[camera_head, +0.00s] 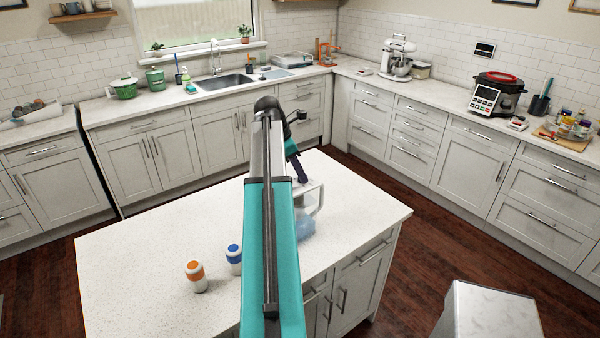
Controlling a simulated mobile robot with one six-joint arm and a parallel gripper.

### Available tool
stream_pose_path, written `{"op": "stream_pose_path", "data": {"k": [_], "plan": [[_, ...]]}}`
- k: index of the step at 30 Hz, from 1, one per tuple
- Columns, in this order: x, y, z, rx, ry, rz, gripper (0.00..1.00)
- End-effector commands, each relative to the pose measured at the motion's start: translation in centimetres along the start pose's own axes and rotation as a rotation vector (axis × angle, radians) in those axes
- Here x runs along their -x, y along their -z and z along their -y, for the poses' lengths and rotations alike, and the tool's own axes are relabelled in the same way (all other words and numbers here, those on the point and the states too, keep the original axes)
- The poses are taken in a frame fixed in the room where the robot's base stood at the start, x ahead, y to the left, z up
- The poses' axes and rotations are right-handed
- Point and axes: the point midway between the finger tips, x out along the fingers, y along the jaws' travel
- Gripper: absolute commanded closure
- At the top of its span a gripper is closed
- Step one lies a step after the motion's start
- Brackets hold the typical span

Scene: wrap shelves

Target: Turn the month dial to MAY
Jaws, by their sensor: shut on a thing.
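A pitcher (306,224) with a white handle and a bluish, see-through lower body stands upright on the island worktop, partly hidden behind my arm. Its white handle points to the right. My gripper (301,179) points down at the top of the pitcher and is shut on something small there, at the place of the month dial. The dial itself and its month letters are too small and too covered to read.
An orange-lidded jar (196,276) and a blue-lidded jar (234,259) stand on the island (150,255) left of my arm. The island's far left is clear. A marble-topped block (490,310) stands at the lower right. Counters with a sink and appliances line the walls.

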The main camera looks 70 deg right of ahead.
Motion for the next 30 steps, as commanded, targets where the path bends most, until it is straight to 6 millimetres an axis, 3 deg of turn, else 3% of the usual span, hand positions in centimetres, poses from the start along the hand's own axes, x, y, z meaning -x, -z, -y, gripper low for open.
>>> {"op": "stream_pose_path", "data": {"k": [11, 30], "plan": [[0.00, -0.06, -0.32, -0.119, 0.050, 0.000, 0.97], [-0.08, -0.39, -0.86, -0.635, 0.264, 0.001, 0.97]]}}
